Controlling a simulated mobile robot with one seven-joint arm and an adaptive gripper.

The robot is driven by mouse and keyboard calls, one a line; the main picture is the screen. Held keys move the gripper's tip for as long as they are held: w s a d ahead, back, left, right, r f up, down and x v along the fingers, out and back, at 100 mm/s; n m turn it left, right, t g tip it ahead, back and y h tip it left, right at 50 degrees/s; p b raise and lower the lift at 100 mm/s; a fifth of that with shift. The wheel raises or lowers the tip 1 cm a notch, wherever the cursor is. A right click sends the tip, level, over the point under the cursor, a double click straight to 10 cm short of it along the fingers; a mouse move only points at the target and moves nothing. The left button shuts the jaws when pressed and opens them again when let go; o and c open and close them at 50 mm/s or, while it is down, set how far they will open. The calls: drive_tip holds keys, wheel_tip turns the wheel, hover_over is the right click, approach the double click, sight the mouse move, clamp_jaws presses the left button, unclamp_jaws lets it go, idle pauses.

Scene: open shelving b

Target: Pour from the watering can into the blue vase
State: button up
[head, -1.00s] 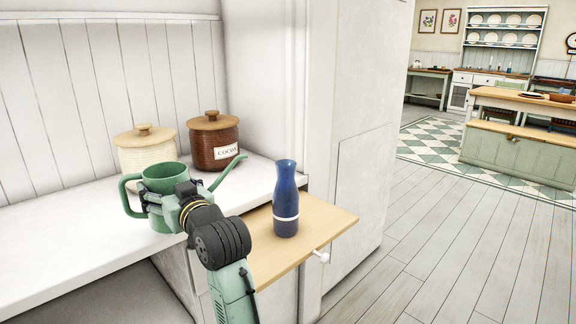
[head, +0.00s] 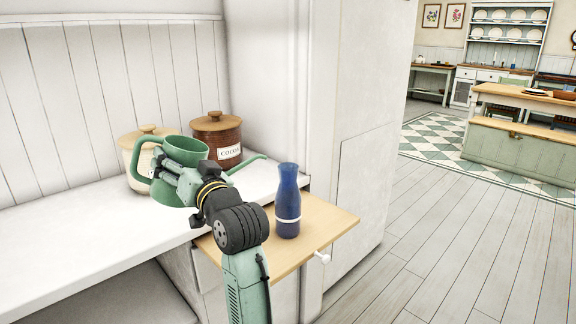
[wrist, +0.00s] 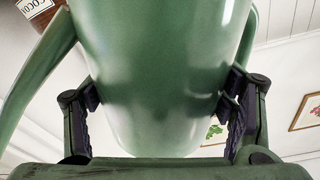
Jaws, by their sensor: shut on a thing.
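My gripper (head: 166,176) is shut on the can's body; in the wrist view the fingers press on both sides of the green can (wrist: 165,75). The blue vase (head: 288,202), with a white band, stands upright on the wooden pull-out board, right of the can. The spout tip is apart from the vase, to its left and a little higher. I see no liquid coming out.
A brown cocoa jar (head: 228,140) and a cream jar (head: 128,160) with wooden lids stand close behind the can. The wooden board (head: 325,221) juts out with a white knob (head: 323,258). A white cabinet side rises at the right. The counter's left part is clear.

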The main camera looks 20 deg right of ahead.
sight(193, 143)
drive_tip(key=shift+s+d+r, duration=0.1)
drive_tip(key=shift+d+r, duration=0.1)
drive_tip(key=shift+r, duration=0.2)
drive_tip(key=shift+d+r+m, duration=0.1)
drive_tip(key=shift+r+m, duration=0.05)
drive_tip(key=shift+m, duration=0.15)
drive_tip(key=shift+d+r, duration=0.15)
drive_tip(key=shift+r, duration=0.1)
drive_tip(key=shift+d+r+m+t+p, duration=0.35)
drive_tip(key=shift+r+m+p, duration=0.15)
drive_tip(key=shift+m, duration=0.1)
drive_tip(key=shift+s+d+r+m, duration=0.1)
drive_tip(key=shift+d+r+m, duration=0.3)
drive_tip(key=shift+d+r, duration=0.15)
drive_tip(key=shift+s+d+r+m+t+h+p, duration=0.1)
drive_tip(key=shift+d+r+m+t+h+p, duration=0.15)
drive_tip(key=shift+d+r+m+p, duration=0.35)
drive_tip(key=shift+d+r+m+t+h+p, duration=0.25)
drive_tip(key=shift+d+r+m, duration=0.3)
drive_tip(key=shift+r, duration=0.35)
idle(0.8)
